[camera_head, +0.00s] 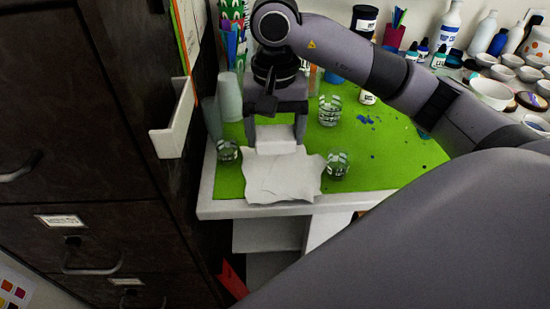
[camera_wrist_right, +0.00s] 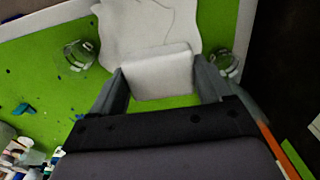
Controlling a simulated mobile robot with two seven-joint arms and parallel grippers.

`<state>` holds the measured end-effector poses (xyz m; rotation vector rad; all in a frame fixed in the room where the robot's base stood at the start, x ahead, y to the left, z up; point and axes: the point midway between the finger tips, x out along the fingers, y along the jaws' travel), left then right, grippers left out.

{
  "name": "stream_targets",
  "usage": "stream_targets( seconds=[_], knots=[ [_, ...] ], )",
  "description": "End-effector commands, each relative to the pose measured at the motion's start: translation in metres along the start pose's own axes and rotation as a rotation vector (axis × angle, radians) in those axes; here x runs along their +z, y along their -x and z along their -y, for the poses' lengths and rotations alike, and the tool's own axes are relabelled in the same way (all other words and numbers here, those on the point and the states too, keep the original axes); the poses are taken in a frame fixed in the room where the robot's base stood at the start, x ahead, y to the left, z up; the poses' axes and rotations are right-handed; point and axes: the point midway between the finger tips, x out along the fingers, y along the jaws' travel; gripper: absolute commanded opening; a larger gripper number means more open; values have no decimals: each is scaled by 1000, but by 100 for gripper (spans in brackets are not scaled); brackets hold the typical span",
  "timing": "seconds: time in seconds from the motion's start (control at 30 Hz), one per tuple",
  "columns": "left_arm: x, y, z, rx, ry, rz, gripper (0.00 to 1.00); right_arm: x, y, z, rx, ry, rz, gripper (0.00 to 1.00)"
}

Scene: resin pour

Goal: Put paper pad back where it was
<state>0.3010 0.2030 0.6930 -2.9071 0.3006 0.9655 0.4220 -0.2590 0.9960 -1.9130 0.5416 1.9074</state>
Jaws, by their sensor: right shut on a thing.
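The paper pad (camera_head: 277,146) is a small white block between the fingers of my right gripper (camera_head: 275,132), low over the front of the green mat. In the right wrist view the pad (camera_wrist_right: 158,74) spans the gap between both fingers. Crumpled white paper (camera_head: 283,180) lies just in front of the pad, reaching the table's front edge; it also shows beyond the pad in the wrist view (camera_wrist_right: 150,22). I cannot tell whether the pad touches the paper or mat. My left gripper is not in view.
Clear cups stand on the mat (camera_head: 385,172) left of the paper (camera_head: 228,151), right of it (camera_head: 338,164) and behind (camera_head: 329,110). A white holder (camera_head: 172,142) is fixed to the dark cabinet (camera_head: 110,150) at left. Bottles and bowls (camera_head: 491,92) crowd the back right.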

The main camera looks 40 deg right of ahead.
Motion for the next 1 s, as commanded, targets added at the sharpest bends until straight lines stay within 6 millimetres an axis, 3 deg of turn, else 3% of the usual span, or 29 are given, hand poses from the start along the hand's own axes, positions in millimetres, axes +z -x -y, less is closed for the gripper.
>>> stream_targets(
  seconds=[0.53,0.97,1.0],
  knots=[
    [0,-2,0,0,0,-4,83,0,-60,0,1,0,1,45],
    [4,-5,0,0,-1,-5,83,0,-67,0,0,0,-1,45],
    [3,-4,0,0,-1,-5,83,0,-66,0,0,0,-1,88]
  ],
)
